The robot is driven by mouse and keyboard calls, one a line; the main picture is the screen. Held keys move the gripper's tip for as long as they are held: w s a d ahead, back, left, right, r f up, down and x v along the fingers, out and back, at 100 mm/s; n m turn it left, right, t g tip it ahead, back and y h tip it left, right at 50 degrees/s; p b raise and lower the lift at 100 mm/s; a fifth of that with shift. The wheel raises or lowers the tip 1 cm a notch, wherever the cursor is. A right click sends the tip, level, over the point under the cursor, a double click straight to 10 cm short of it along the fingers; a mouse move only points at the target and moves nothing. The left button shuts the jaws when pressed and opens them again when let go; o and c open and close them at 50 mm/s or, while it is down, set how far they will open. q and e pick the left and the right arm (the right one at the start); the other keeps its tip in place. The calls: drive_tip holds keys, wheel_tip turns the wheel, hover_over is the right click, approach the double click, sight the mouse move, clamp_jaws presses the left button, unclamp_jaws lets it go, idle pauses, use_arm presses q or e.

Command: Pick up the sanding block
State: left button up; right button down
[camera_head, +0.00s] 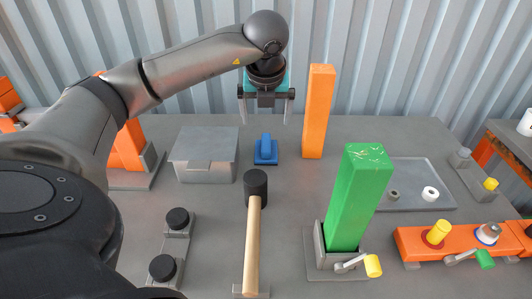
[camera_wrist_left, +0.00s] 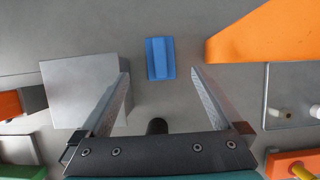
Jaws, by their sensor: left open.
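The sanding block is the small blue block (camera_head: 266,150) with a raised grip on top, lying on the grey table between a grey box and an upright orange post. In the left wrist view the blue block (camera_wrist_left: 160,58) lies ahead of the fingertips, between their lines. My left gripper (camera_head: 266,118) hangs above the table, over and a little behind the block, with its fingers pointing down. It is open and empty, and in the left wrist view its two fingers (camera_wrist_left: 160,72) stand wide apart. My right gripper is in neither view.
The grey box (camera_head: 207,160) stands left of the block and the orange post (camera_head: 318,110) right of it. A mallet (camera_head: 254,220) lies in front. A tall green post (camera_head: 357,200) stands front right, with a grey tray (camera_head: 416,176) behind it. Corrugated wall closes the back.

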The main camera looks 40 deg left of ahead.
use_arm(q)
hover_over(266, 142)
drive_tip(key=s+d, duration=0.1)
wheel_tip(266, 142, down, 5)
drive_tip(key=shift+f+b, duration=0.1)
drive_tip(key=shift+b, duration=0.35)
drive_tip(key=shift+w+a+f, duration=0.15)
drive_tip(key=shift+f, duration=0.6)
drive_tip(key=b+x, duration=0.1)
drive_tip(key=x, duration=0.2)
drive_tip(key=shift+f, duration=0.4)
drive_tip(key=shift+w+a+f+b, duration=0.15)
drive_tip(key=shift+f+b, duration=0.15)
drive_tip(key=shift+f, duration=0.15)
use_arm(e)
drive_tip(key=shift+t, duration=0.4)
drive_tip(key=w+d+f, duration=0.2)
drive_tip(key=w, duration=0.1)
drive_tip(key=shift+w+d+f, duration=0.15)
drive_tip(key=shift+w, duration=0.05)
use_arm(q)
drive_tip(key=shift+c, duration=1.3)
drive_tip(key=shift+r, duration=0.1)
drive_tip(key=c, duration=1.1)
drive_tip(key=shift+c, duration=0.2)
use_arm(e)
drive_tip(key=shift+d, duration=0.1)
